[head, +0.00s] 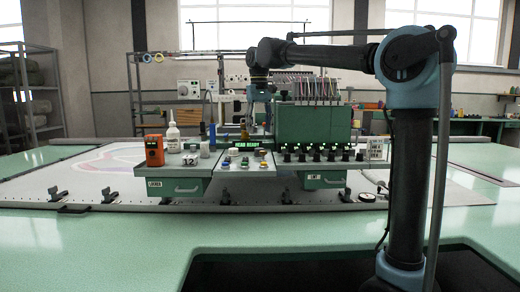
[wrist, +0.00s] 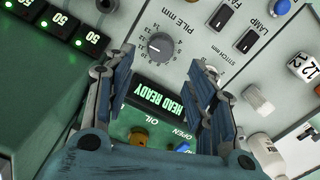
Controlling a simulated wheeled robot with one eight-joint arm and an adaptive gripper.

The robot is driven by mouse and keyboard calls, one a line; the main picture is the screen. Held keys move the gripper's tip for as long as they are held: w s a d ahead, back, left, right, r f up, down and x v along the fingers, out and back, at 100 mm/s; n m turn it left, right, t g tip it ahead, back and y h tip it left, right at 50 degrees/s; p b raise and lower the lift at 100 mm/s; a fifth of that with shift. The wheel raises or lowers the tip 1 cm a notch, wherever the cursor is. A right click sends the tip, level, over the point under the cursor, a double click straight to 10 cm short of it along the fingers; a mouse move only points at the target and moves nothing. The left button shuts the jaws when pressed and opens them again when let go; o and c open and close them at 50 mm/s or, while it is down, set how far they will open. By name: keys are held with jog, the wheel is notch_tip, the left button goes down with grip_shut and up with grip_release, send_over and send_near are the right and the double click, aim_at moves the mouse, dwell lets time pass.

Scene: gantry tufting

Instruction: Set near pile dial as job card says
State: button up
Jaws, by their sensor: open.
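In the wrist view a round grey dial (wrist: 160,47) sits on a light panel under the label "PILE MM", inside a ring of printed numbers. Its pointer setting is too small to read surely. My gripper (wrist: 163,65) is open, with its two fingers spread on either side of the dial's lower area and nothing between them. The fingers look apart from the dial.
Rocker switches labelled FAN and LAMP (wrist: 246,41), a pale knob (wrist: 257,100) and lit "50" displays (wrist: 50,22) surround the dial. An orange box (head: 154,151) and a white bottle (head: 172,138) stand on the console's left. The green tabletop (head: 110,250) in front is clear.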

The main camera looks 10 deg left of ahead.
notch_tip(320, 180, down, 8)
jog(key=shift+f, duration=0.1)
dwell(0.4)
jog(key=c, duration=1.1)
